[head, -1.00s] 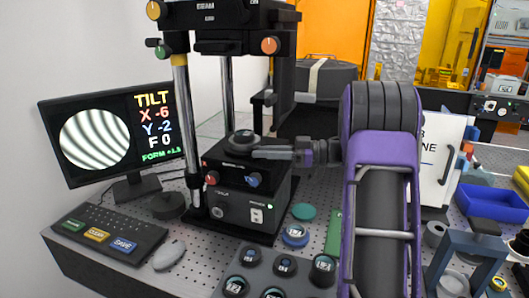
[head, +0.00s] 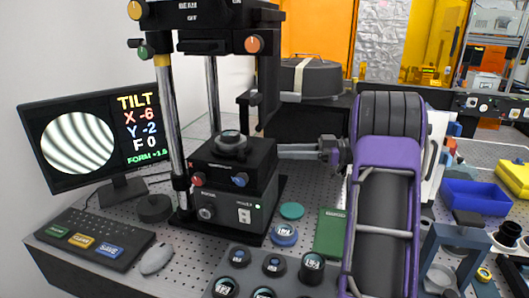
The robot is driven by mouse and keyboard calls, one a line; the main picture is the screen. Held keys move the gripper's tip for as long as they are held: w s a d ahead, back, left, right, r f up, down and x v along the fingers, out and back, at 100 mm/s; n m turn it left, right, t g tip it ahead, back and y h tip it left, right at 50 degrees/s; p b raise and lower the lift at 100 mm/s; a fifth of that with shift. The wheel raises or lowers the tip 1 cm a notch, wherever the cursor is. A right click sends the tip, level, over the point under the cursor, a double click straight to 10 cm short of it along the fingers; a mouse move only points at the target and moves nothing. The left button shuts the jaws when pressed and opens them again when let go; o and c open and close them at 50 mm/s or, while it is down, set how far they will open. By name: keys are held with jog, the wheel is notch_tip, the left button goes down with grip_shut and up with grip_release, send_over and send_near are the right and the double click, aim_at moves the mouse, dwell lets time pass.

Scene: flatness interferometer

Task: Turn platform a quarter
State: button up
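The round platform (head: 231,142) sits on top of the black stage box (head: 232,166) under the interferometer column. A dark disc with a pale ring lies on it. My gripper (head: 280,151) points left at about platform height, just right of the platform, with a visible gap to it. Its two grey fingers look slightly apart with nothing between them. The monitor (head: 90,137) shows curved fringes and reads TILT X -6, Y -2, F 0; the small form line is hard to read.
Red (head: 197,180) and blue (head: 240,180) knobs are on the box front. A chrome post (head: 172,125) stands left of the platform. Several dark pucks fill a grey holder (head: 245,272) in front. A green case (head: 330,232) lies right of the box.

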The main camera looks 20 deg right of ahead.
jog(key=v, duration=0.7)
jog(key=shift+d, duration=0.25)
